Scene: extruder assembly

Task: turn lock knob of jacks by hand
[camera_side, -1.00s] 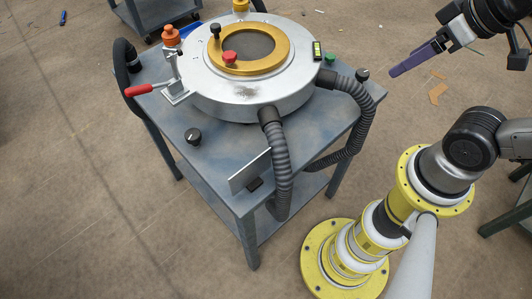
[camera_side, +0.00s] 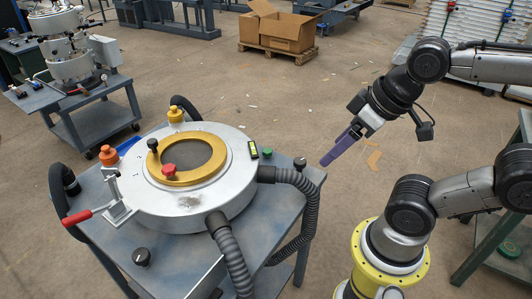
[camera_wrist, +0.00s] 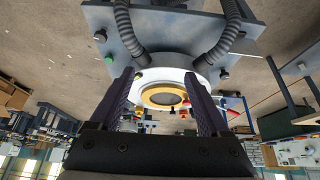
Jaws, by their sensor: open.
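My gripper (camera_side: 327,160) has long purple fingers. It hangs in the air by the right corner of the grey table (camera_side: 183,262), close in the picture to a black knob (camera_side: 300,163) there. The wrist view shows its two fingers (camera_wrist: 161,76) spread apart with nothing between them. Another black knob (camera_side: 141,256) stands at the table's front left. Both black knobs also show in the wrist view, one beside the green button (camera_wrist: 109,60) and one at the right (camera_wrist: 224,75). The frames do not show which knob locks the jacks.
A round silver vessel (camera_side: 190,209) with a gold ring (camera_side: 215,148) fills the table's middle. A red-handled clamp (camera_side: 78,217) is at its left. Ribbed black hoses (camera_side: 229,252) bend over the table's edges. A second cart (camera_side: 75,110) stands behind; boxes (camera_side: 285,32) are far back.

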